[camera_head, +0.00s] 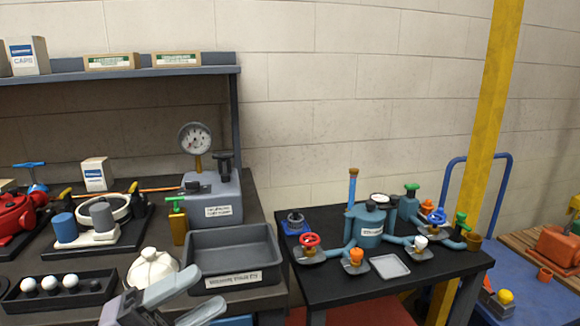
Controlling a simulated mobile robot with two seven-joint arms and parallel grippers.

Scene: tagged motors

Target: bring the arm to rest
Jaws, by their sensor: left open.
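My left gripper (207,288) shows at the bottom of the head view, left of the middle. Its two grey fingers are apart, and nothing shows between them. It appears in front of the grey tray (238,281) and the white domed part (152,268) on the left bench. The fingers overlap the tray's front left corner in the picture; I cannot tell how far apart they are in depth. The rest of my left arm is cut off by the lower edge. My right gripper is not in view.
The left bench holds a pressure gauge unit (210,200), a black rack of white balls (60,288) and other parts. A second black table (335,284) on the right carries a teal pump (368,232) with coloured valves. A yellow post (490,110) and blue cart (540,298) stand farther right.

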